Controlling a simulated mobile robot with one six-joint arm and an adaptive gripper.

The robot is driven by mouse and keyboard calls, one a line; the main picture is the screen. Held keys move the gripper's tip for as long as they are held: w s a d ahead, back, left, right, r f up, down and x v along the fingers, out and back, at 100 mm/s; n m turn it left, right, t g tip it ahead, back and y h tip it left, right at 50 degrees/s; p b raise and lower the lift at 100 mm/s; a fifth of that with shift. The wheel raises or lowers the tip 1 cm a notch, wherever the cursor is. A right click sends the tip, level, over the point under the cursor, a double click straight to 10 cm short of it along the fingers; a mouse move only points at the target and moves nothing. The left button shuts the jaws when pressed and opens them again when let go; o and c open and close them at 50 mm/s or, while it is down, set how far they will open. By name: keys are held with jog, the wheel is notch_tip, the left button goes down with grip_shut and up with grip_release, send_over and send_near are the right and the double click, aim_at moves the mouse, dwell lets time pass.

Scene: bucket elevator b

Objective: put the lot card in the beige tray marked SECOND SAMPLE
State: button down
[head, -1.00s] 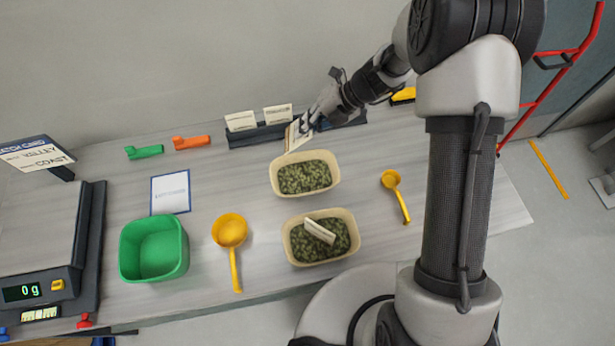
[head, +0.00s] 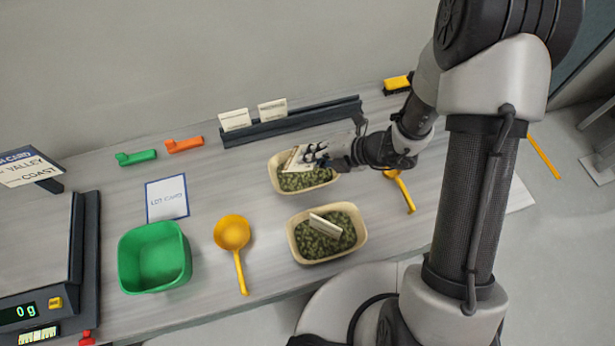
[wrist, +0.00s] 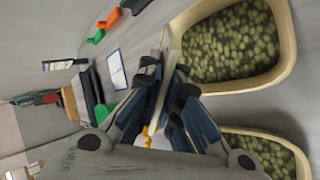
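My gripper (head: 318,154) is shut on a pale card (head: 294,157), held tilted over the far beige tray (head: 328,182) of green pellets. The card also shows nearly edge-on between the fingers in the wrist view (wrist: 171,60). The head view does not settle whether its lower edge touches the pellets. A near beige tray (head: 294,243), also with green pellets, has a pale card (head: 325,226) in it. I cannot read a SECOND SAMPLE mark on either tray. A blue-edged sheet reading LOT CARD (head: 167,198) lies on the table.
A dark rack (head: 315,119) at the back holds two pale cards. A green bin (head: 154,257), a yellow scoop (head: 232,233) and a scale (head: 40,260) reading 0 g are left. Another yellow scoop (head: 407,194) lies right of the trays. Green and orange clips lie back left.

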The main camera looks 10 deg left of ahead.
notch_tip(320, 180, down, 8)
jog(key=b, duration=0.5)
jog(key=shift+r+b, duration=0.2)
jog(key=shift+b, duration=0.2)
jog(key=c, duration=2)
grip_release()
jog(key=shift+o, duration=0.2)
jog(key=p+v, duration=0.6)
jog(key=v, duration=0.2)
